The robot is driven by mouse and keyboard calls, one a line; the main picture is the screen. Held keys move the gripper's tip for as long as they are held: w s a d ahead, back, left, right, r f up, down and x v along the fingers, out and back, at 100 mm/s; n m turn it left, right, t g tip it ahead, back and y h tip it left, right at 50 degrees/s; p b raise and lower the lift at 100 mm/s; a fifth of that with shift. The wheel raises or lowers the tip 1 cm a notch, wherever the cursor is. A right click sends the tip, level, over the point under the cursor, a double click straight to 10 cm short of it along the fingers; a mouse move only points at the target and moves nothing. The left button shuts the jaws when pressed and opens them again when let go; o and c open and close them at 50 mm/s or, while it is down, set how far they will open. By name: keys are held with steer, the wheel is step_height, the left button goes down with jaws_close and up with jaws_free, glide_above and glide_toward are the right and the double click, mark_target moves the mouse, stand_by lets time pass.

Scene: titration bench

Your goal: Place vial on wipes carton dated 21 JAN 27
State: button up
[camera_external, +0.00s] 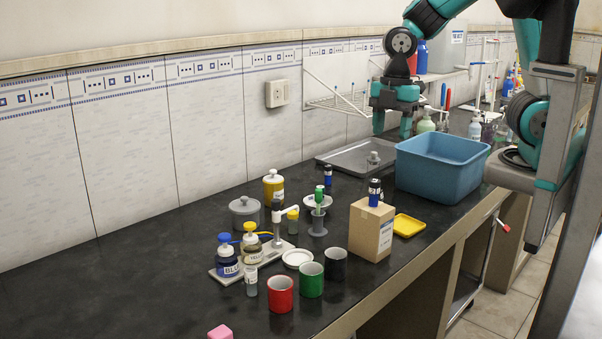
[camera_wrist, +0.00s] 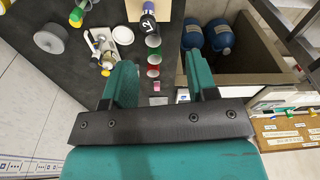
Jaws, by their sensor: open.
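A cardboard carton (camera_external: 370,236) with a white label stands near the bench's front edge; the label's date is too small to read. A dark vial with a blue band (camera_external: 374,194) appears upright on its top. The wrist view shows this vial (camera_wrist: 148,24) over the carton (camera_wrist: 160,9) at the top edge. A similar blue-banded vial (camera_external: 329,175) stands farther back.
A blue tub (camera_external: 440,178) stands right of the metal tray (camera_external: 345,158). A yellow dish (camera_external: 408,225) lies beside the carton. Red (camera_external: 281,294), green (camera_external: 311,280) and black mugs (camera_external: 336,264) and several bottles stand left of it. The bench's far left is clear.

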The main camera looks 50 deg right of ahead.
steer(key=s+d+r+m+y, duration=0.1)
steer(key=s+d+r+m, duration=0.1)
steer(key=s+m, duration=0.2)
steer(key=s+d+r+m+y, duration=0.2)
steer(key=s+d+r+m, duration=0.1)
steer(key=m, duration=0.6)
steer(key=shift+s+r, duration=0.2)
steer(key=shift+s, duration=0.4)
